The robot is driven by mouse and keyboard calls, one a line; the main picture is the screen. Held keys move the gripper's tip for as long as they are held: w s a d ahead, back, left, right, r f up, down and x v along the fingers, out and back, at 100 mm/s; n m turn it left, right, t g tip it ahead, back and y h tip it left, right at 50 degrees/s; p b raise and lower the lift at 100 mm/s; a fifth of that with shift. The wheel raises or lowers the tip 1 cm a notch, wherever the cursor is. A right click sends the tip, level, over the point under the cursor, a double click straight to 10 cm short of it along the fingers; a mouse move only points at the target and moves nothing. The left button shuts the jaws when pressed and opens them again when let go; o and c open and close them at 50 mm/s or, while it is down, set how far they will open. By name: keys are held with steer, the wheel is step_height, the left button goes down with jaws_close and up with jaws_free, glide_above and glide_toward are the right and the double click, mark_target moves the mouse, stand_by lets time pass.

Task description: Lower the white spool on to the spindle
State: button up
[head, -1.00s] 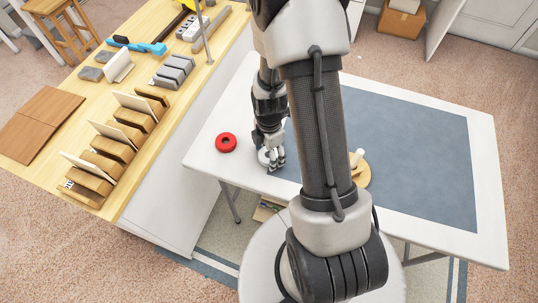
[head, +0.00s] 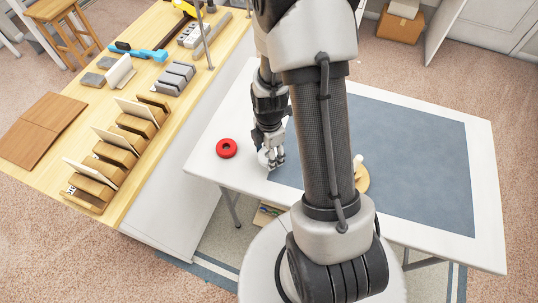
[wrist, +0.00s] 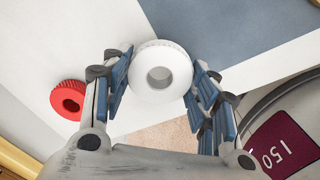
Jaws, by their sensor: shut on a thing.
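The white spool (wrist: 160,72), a thick ring with a round centre hole, is between the two blue-padded fingers of my gripper (wrist: 160,88). My gripper is shut on its sides. In the head view the spool (head: 263,158) shows partly behind my gripper (head: 271,160), over the left part of the white table. I cannot tell whether it touches the table top. The spindle (head: 358,162) is a pale upright peg on a round wooden base (head: 362,180), right of my gripper. My arm hides part of it.
A red spool (head: 226,148) lies on the table left of my gripper; it also shows in the wrist view (wrist: 68,99). A blue-grey mat (head: 420,160) covers much of the white table (head: 488,200). A wooden bench (head: 150,170) with blocks and tools stands at left.

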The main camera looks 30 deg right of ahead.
step_height(320, 180, up, 17)
steer(key=p, duration=0.5)
steer(key=shift+f, duration=0.15)
steer(key=o, duration=0.5)
steer(key=shift+c, duration=0.2)
steer(key=c, duration=1.1)
steer(key=shift+c, duration=0.2)
